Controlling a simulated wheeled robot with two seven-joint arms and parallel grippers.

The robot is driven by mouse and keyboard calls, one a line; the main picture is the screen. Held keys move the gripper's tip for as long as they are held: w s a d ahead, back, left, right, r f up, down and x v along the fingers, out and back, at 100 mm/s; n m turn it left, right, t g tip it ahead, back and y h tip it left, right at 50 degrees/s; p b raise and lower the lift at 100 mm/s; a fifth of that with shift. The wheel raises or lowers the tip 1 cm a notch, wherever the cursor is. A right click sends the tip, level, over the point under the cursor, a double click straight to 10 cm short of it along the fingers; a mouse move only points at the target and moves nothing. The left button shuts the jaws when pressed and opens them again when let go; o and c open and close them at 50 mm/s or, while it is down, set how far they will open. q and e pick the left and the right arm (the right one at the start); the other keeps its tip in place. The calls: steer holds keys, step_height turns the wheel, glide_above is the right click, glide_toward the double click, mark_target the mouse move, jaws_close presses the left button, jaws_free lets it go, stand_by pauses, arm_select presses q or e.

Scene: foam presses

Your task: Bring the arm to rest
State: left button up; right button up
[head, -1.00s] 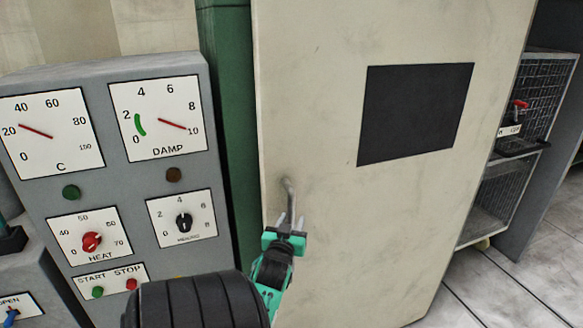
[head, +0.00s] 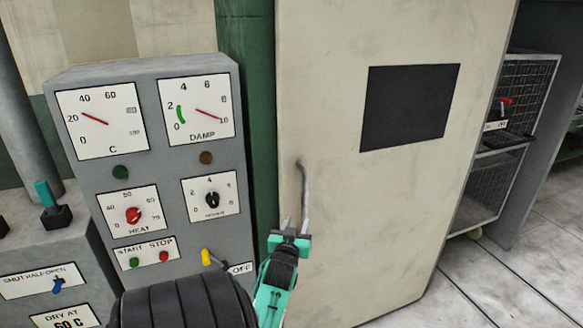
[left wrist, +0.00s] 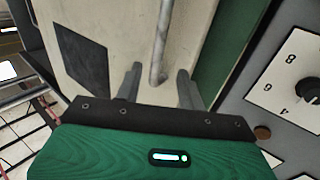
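My left gripper (head: 296,222) is in front of the cream cabinet door (head: 345,220) at the lower middle of the head view. A grey bar handle (head: 302,180) runs down the door's left side toward the gripper. In the left wrist view the gripper (left wrist: 159,88) has its two fingers spread apart. The lower end of the handle (left wrist: 160,50) shows in the gap between them, with space on each side. I cannot tell how deep it sits between the fingers. My right gripper is not in view.
A grey control panel (head: 160,215) with gauges and knobs stands left of the cabinet. A grey console (head: 40,250) with switches is at far left. A wire-mesh rack (head: 520,110) stands right of the cabinet. The floor (head: 510,260) at lower right is clear.

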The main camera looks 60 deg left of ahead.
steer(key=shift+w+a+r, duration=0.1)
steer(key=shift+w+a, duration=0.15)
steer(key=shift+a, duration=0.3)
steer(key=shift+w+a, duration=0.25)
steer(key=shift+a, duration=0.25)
